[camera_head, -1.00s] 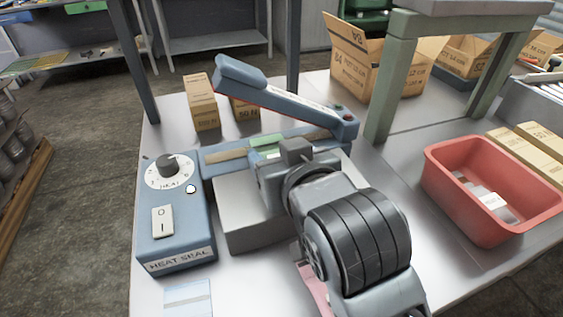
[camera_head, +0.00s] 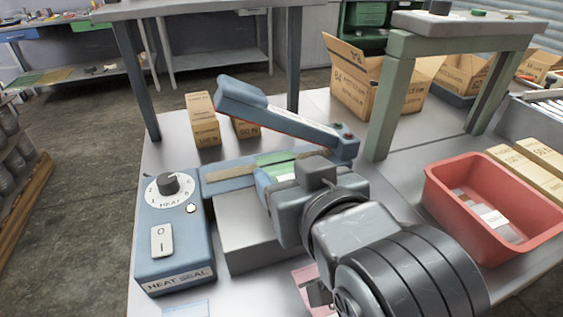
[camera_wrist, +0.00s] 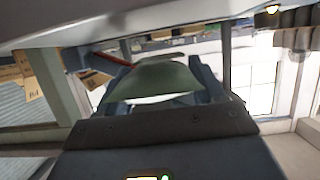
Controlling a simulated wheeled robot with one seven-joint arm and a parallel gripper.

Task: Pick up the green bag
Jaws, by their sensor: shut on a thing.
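The green bag (camera_head: 276,158) shows as a small green strip at the blue heat sealer (camera_head: 222,176), beneath its raised arm. In the wrist view the green bag (camera_wrist: 160,80) is a curved green sheet between my gripper's fingers. My gripper (camera_wrist: 163,90) is shut on it. In the head view my wrist and arm cover much of the bag and hide the fingertips. I cannot tell whether the bag touches the sealer.
The raised sealer arm (camera_head: 285,118) is close above and behind my gripper. The heat control box (camera_head: 174,240) stands left. A red bin (camera_head: 465,225) with packets stands right. Cardboard boxes (camera_head: 203,120) and a green-legged stand (camera_head: 385,95) are behind. A pink card (camera_head: 303,277) lies in front.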

